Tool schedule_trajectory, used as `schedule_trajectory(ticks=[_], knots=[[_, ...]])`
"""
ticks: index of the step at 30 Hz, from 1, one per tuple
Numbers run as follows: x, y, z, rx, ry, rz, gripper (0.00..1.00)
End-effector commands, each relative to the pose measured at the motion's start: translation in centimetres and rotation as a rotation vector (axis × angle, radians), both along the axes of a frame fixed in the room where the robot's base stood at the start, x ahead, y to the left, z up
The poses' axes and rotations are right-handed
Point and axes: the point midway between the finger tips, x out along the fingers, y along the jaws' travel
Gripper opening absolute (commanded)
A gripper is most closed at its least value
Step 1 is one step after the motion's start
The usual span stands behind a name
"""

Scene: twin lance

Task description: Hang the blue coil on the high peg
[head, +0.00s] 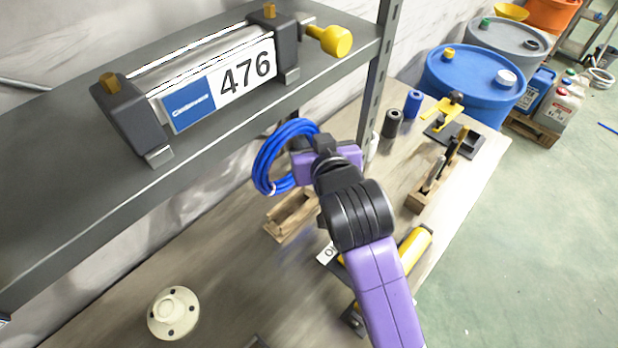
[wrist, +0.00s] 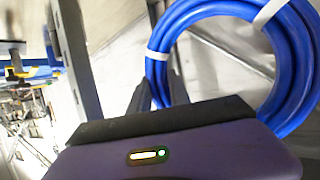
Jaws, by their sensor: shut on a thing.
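The blue coil (head: 268,162) is a ring of blue hose held up off the bench, just below the front edge of the grey shelf. My gripper (head: 299,150) is shut on the right side of the coil. Part of the coil is hidden behind my gripper. I cannot make out a high peg for certain in either view.
The grey shelf (head: 60,160) carries a device labelled 476 (head: 215,80) with a yellow knob (head: 335,40). A slotted upright (head: 378,95) stands right of the coil. The bench (head: 210,245) holds a wooden crate (head: 290,215), a cream flange (head: 173,312) and several tools. Blue drum (head: 470,85) behind.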

Motion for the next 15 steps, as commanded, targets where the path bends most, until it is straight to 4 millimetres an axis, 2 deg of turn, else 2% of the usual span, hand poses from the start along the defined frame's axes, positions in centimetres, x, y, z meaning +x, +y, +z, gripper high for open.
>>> schedule_trajectory(ticks=[1,3,7,15], knots=[[-0.1,-0.1,-1.4,-0.002,0.006,-0.001,0.0],[-0.1,-0.1,-3.1,-0.002,0.005,-0.001,0.0],[-0.1,-0.1,-5.8,-0.001,0.003,-0.001,0.0],[0.0,0.0,-8.3,0.0,0.0,-0.001,0.0]])
